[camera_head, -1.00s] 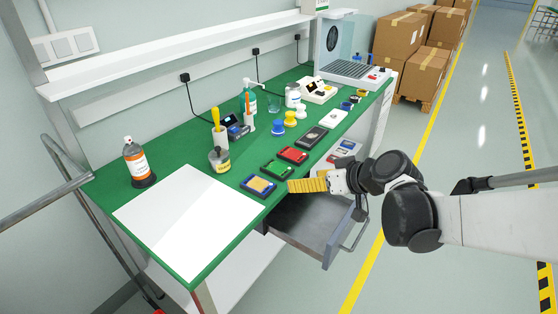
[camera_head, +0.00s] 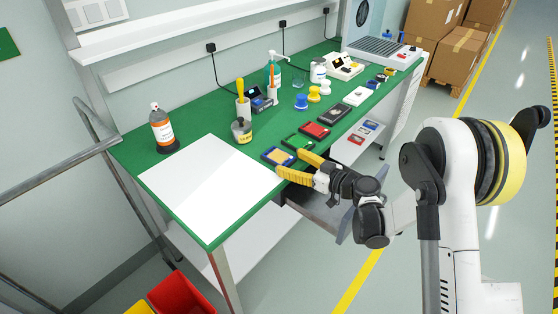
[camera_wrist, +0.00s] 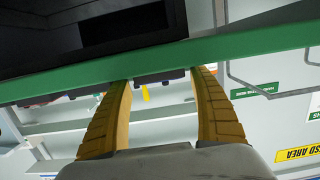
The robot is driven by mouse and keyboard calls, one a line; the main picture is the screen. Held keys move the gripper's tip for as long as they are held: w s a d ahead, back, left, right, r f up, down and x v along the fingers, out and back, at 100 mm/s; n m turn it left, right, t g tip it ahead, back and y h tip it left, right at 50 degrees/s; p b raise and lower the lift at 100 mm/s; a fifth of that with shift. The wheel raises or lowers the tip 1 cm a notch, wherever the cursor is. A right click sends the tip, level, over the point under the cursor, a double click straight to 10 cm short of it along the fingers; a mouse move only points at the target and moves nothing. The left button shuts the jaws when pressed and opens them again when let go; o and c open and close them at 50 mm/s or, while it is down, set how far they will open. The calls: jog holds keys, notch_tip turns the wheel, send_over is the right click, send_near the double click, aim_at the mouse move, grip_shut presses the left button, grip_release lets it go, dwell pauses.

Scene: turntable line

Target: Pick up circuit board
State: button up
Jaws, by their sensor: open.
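Several small flat boards lie in a row along the front edge of the green bench. The nearest is a blue-framed board with a yellowish face (camera_head: 277,156). Behind it are a green board (camera_head: 296,142), a red one (camera_head: 315,130) and a dark one (camera_head: 333,115). I cannot tell which is the circuit board. My gripper (camera_head: 289,162) is open and empty, its yellow fingers at the bench edge beside the blue-framed board; contact cannot be told. The wrist view shows both fingers (camera_wrist: 163,80) apart below a green edge, with no board clearly between them.
A white sheet (camera_head: 210,180) covers the near bench top (camera_head: 212,236). An open drawer (camera_head: 325,212) juts out under my gripper. Boxes (camera_head: 459,55) stand beyond the bench.

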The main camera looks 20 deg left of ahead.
aim_at(279, 156)
jog(key=b+x, duration=0.1)
jog(key=x, duration=0.3)
jog(key=shift+a+b, duration=0.15)
jog(key=shift+b, duration=0.2)
jog(key=shift+r, duration=0.15)
jog(key=c, duration=1)
jog(key=shift+r, duration=0.3)
notch_tip(279, 156, up, 4)
jog(key=p, duration=0.2)
jog(key=shift+f+p, duration=0.1)
jog(key=shift+p, duration=0.3)
jog(key=s+d+r+m+t+h+p, duration=0.1)
jog(key=d+r+m+t+h+p, duration=0.3)
jog(key=d, duration=0.9)
jog(key=d+r+m+t, duration=0.1)
jog(key=d+r, duration=0.5)
jog(key=d, duration=0.7)
jog(key=s+d+r+m+t+h, duration=0.1)
jog(key=s+d+h, duration=0.1)
jog(key=d, duration=0.3)
jog(key=s+d+r+m+t+h, duration=0.1)
jog(key=s+d+m+t+h, duration=0.1)
jog(key=s+d, duration=0.1)
jog(key=s+d+r+m+t+h, duration=0.1)
jog(key=s+d+m+h, duration=0.1)
jog(key=d, duration=0.4)
jog(key=shift+v, duration=0.8)
